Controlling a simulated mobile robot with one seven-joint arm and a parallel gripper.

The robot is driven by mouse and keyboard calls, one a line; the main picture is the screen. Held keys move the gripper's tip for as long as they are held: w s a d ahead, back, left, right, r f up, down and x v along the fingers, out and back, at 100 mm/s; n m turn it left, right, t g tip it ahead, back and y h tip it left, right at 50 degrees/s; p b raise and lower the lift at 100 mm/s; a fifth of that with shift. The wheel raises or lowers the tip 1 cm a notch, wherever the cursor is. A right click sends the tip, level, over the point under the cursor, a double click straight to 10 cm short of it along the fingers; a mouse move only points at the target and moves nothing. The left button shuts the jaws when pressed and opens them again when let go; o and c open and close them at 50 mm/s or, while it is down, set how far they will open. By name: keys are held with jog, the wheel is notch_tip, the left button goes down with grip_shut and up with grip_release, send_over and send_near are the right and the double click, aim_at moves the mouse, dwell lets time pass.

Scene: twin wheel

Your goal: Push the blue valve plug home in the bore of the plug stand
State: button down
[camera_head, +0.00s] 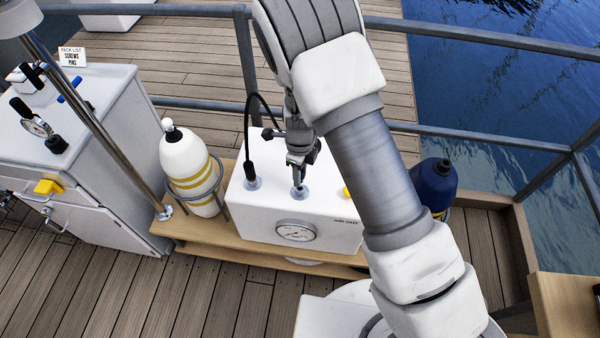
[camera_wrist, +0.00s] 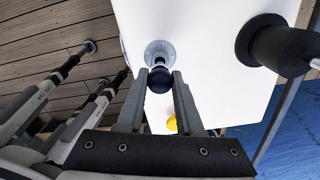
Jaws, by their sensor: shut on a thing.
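How deep the stem sits in the bore is hidden. In the head view my gripper (camera_head: 298,178) points down over the flange (camera_head: 299,193) on top of the stand (camera_head: 262,222), and the plug is hard to make out. My gripper (camera_wrist: 159,76) is shut on the knob.
A hose with a black fitting (camera_head: 250,170) stands left of my gripper on the stand; a yellow knob (camera_head: 347,192) is to its right. A gauge (camera_head: 296,232) is on the front. A white bottle (camera_head: 187,160) and a dark blue bottle (camera_head: 434,184) flank the stand.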

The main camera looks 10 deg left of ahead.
jog(key=shift+f+b, duration=1)
jog(key=shift+f, duration=0.7)
jog(key=shift+c, duration=2.4)
grip_release()
notch_tip(320, 180, up, 18)
jog(key=p, duration=0.2)
jog(key=shift+f, duration=0.25)
jog(key=shift+r, duration=0.1)
